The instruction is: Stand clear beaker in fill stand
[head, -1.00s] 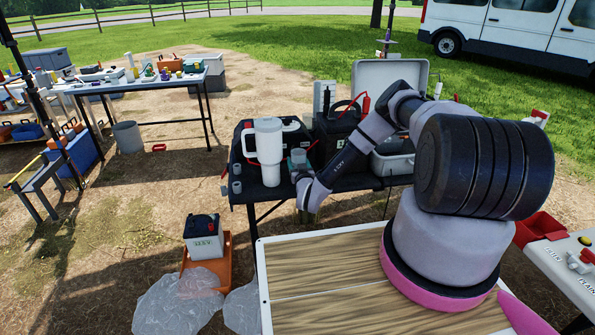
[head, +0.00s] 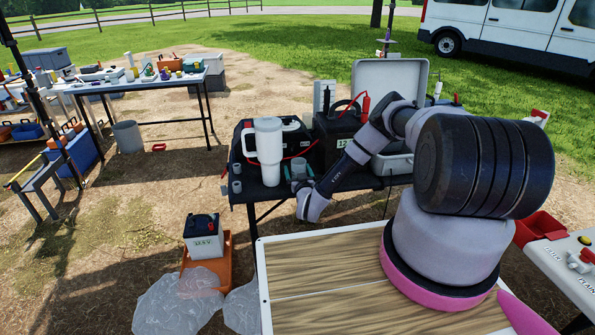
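A small clear, greyish beaker-like vessel (head: 298,168) stands near the front edge of the dark table, right of a tall white handled jug. My gripper (head: 303,184) is at the front edge of this table, just below and in front of the vessel. Its fingers are small and partly hidden by my wrist, so I cannot tell whether they are open or shut, or touch the vessel. I cannot make out the fill stand for certain.
The white jug (head: 268,150) stands close left of the vessel. Small grey cups (head: 236,178) are at the table's left end. A dark battery box (head: 337,132) with a red cable and an open grey case (head: 390,82) are behind. A wooden-topped surface (head: 330,285) is in front.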

